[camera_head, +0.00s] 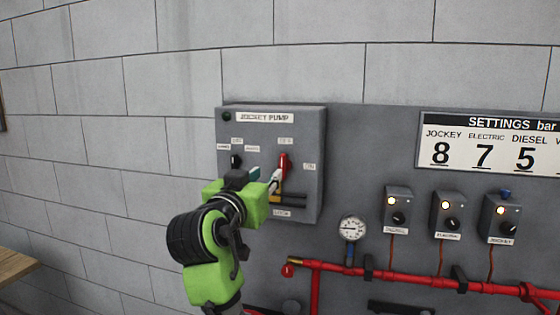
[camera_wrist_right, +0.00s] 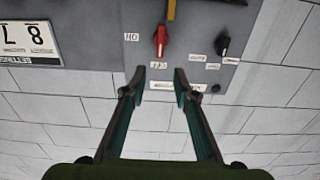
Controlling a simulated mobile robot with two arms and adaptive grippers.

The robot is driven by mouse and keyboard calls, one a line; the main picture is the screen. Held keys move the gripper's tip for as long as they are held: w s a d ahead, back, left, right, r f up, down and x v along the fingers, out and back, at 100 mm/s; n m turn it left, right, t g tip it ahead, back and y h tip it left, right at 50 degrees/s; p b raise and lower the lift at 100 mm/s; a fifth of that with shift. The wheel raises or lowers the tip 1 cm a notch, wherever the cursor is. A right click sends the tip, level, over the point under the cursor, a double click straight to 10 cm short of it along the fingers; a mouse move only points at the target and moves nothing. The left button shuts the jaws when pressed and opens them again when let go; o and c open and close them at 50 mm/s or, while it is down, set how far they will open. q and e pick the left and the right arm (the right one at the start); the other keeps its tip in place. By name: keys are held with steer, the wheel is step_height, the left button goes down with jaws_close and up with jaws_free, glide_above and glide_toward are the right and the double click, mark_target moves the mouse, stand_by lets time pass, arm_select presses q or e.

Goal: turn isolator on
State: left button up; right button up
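The isolator's red handle (camera_head: 284,162) is on the front of the grey jockey pump panel (camera_head: 302,200). It points up toward the upper "OFF" label, with the "ON" label to its right. The upside-down right wrist view shows the red handle (camera_wrist_right: 161,40) beyond the fingertips. My right gripper (camera_head: 266,178) is in front of the panel, just left of the handle in the head view. In the wrist view its two fingers (camera_wrist_right: 160,77) are apart with nothing between them, and they appear short of the handle. My left gripper is not in view.
A black selector knob (camera_head: 236,161) sits left of the handle; it also shows in the wrist view (camera_wrist_right: 222,44). A yellow part (camera_wrist_right: 171,10) adjoins the handle. To the right are a gauge (camera_head: 352,228), small control boxes (camera_head: 447,214), red pipes (camera_head: 400,280) and a settings sign (camera_head: 490,145).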

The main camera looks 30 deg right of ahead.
mark_target(281, 162)
steer(key=p+x, duration=0.5)
steer(key=x, duration=0.6)
steer(key=shift+d, duration=0.1)
steer(key=shift+w+d+f, duration=0.1)
steer(key=shift+w+d, duration=0.2)
steer(key=shift+w, duration=0.1)
jaws_close()
